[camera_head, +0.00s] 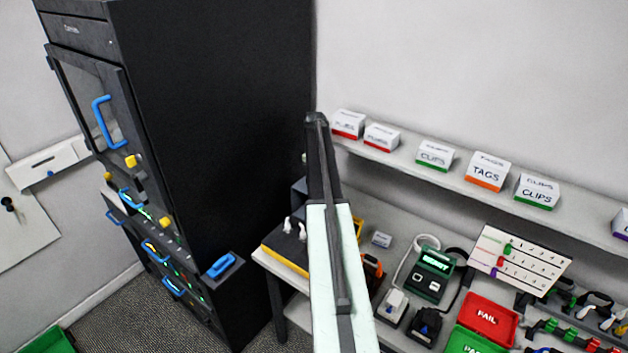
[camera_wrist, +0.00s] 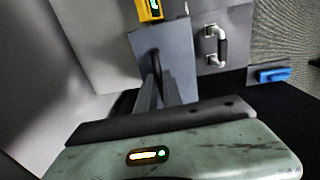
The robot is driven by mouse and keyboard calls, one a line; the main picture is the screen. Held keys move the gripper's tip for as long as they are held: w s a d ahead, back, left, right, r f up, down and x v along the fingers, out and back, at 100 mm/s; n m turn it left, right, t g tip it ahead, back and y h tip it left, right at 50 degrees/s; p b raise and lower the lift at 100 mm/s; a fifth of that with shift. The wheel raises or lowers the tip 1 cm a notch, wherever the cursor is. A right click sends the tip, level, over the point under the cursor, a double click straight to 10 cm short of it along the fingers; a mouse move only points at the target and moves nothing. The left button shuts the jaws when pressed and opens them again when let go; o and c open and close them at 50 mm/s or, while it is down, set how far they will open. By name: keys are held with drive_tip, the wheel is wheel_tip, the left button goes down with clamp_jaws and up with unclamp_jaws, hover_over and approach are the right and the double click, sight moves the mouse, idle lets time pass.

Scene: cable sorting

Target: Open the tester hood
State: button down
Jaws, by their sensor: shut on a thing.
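The grey panel (camera_wrist: 138,45) in the wrist view, which I take for the tester hood, has a thin dark handle (camera_wrist: 154,56) on it. My gripper (camera_wrist: 157,84) is shut on this handle, its narrow grey fingers meeting its near end. In the head view my arm reaches to the back of the bench and hides the fingertips. A dark grey edge (camera_head: 299,188) shows just left of the arm there and may be part of the tester. I cannot tell how far the hood is raised.
A black cabinet (camera_head: 225,100) with blue handles stands left of my arm. A shelf (camera_head: 400,160) with label boxes runs along the wall. A red FAIL tray (camera_head: 487,335) and a green-screen device (camera_head: 428,285) lie to the right. A metal-ended handle (camera_wrist: 216,45) is right of the hood.

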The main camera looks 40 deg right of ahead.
drive_tip(key=shift+w+d, duration=0.1)
drive_tip(key=shift+w, duration=0.3)
drive_tip(key=c, duration=1.5)
unclamp_jaws()
drive_tip(key=shift+s+r, duration=0.1)
wheel_tip(320, 180, up, 8)
drive_tip(key=p, duration=0.8)
drive_tip(key=shift+a, duration=0.2)
drive_tip(key=shift+f, duration=0.2)
